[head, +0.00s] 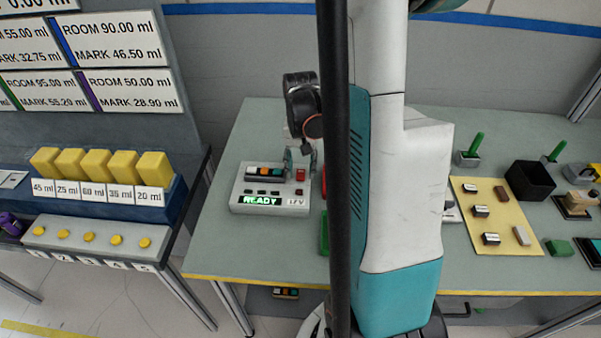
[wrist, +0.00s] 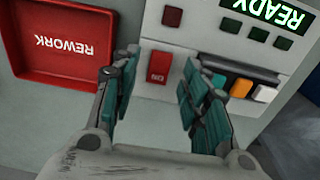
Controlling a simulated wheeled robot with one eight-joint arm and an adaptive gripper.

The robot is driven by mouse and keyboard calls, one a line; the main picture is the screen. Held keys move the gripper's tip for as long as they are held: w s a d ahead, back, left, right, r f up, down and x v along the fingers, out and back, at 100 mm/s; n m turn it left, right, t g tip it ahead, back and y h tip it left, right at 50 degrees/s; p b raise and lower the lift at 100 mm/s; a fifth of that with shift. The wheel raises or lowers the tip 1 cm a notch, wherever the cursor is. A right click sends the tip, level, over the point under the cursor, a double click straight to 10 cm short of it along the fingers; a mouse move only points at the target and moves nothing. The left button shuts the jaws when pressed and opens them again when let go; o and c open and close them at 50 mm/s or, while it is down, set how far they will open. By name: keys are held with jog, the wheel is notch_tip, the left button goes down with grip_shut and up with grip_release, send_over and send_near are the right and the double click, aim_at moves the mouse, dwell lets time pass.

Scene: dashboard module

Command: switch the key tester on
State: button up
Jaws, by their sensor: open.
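The key tester (head: 240,197) is a pale box on the left part of the green table. Its display (head: 262,201) shows READY in green; the display also shows in the wrist view (wrist: 275,14). A red rocker switch (wrist: 159,67) is on its panel, with pale marks at one end. A black module with teal, orange and white keys (wrist: 241,87) lies across the tester. Its small square lamps (wrist: 231,25) look dark. My gripper (wrist: 157,72) is open and empty, with a finger on each side of the switch. In the head view my gripper (head: 301,158) is above the tester's right side.
A red REWORK tray (wrist: 60,45) lies beside the tester, close to one finger. A yellow mat (head: 500,235) with several small blocks and a black bin (head: 530,180) are at the right. A bench with yellow blocks (head: 95,165) stands at the left.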

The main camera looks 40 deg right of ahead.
jog(key=shift+f, duration=0.8)
jog(key=shift+c, duration=0.3)
grip_shut()
